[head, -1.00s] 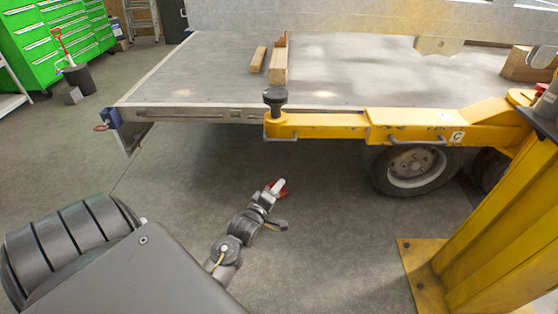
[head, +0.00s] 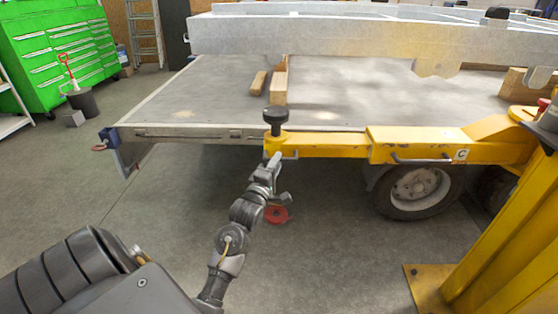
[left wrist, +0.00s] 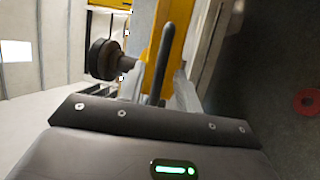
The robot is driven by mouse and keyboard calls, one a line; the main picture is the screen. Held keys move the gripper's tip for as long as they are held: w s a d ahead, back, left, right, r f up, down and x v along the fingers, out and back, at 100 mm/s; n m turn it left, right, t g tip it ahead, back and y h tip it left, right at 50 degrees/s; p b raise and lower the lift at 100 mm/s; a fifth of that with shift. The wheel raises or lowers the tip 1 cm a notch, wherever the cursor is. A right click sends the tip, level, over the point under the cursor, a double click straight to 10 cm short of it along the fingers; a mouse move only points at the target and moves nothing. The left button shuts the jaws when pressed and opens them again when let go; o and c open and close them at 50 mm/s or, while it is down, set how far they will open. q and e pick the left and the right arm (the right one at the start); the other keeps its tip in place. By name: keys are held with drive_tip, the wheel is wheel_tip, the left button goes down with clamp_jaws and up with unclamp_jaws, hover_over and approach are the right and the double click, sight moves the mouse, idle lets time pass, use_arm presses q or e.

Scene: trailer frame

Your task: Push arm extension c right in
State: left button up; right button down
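The yellow arm extension (head: 330,145), on the lift arm marked C (head: 420,140), reaches left along the trailer's side. A black round pad (head: 276,118) stands on its end. My left gripper (head: 276,165) is just below and in front of that end, near its small handle. In the left wrist view the dark handle loop (left wrist: 165,60) stands between the pale fingers (left wrist: 164,88), which look apart. Whether they touch the handle I cannot tell. The pad (left wrist: 105,58) is beside it there. My right gripper is not in view.
The trailer bed (head: 200,90) with wooden blocks (head: 280,85) lies behind the lift arm. A wheel (head: 415,188) is under it. The yellow post (head: 490,235) stands at right. A red disc (head: 277,215) lies on the floor.

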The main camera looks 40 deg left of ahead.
use_arm(q)
drive_tip(key=shift+x, duration=1.3)
drive_tip(key=shift+f, duration=0.1)
clamp_jaws()
